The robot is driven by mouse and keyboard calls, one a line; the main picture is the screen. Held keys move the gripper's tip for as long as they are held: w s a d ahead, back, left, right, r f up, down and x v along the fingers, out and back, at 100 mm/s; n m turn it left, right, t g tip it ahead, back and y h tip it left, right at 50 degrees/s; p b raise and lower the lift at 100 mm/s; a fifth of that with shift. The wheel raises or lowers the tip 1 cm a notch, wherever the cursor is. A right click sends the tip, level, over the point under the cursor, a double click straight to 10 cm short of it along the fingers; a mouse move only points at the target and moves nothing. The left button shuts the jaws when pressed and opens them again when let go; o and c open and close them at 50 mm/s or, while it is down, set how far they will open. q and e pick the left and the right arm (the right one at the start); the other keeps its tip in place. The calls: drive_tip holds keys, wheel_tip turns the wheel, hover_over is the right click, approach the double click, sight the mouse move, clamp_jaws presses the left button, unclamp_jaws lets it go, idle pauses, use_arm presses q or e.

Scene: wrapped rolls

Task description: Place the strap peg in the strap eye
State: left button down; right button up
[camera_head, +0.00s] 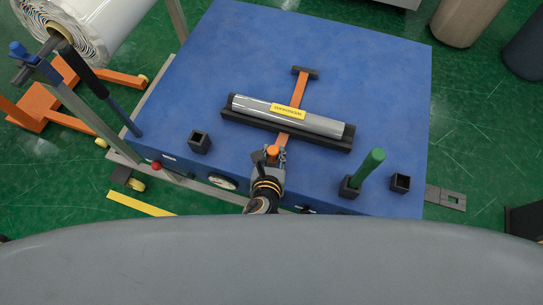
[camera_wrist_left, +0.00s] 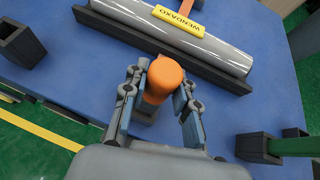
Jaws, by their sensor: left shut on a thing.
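The orange strap peg (camera_head: 273,150) is between the fingers of my left gripper (camera_head: 270,157), at the front of the blue table. In the left wrist view my left gripper (camera_wrist_left: 158,95) is shut on the rounded strap peg (camera_wrist_left: 164,78). A dark grey part shows just under the peg; I cannot tell whether it is the strap eye or whether the peg sits in it. An orange strap (camera_head: 300,90) runs from a dark block (camera_head: 305,72) over the grey wrapped roll (camera_head: 325,123) and down toward my gripper. My right gripper is out of view.
The roll lies in a black cradle (camera_head: 235,117) on the blue table (camera_head: 380,80). Black square sockets stand at the front left (camera_head: 199,142) and front right (camera_head: 400,183). A green rod (camera_head: 369,166) stands tilted in another socket. The table's back is clear.

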sight(271, 163)
use_arm(q)
drive_tip(key=shift+w+a+f, duration=0.1)
drive_tip(key=shift+w+f, duration=0.1)
drive_tip(key=shift+f, duration=0.8)
drive_tip(key=shift+w+a+f, duration=0.1)
drive_tip(key=shift+w+f, duration=0.05)
drive_tip(key=shift+f, duration=0.8)
drive_tip(key=shift+f, duration=0.15)
drive_tip(key=c, duration=1)
unclamp_jaws()
drive_tip(key=shift+c, duration=0.2)
drive_tip(key=v, duration=1.2)
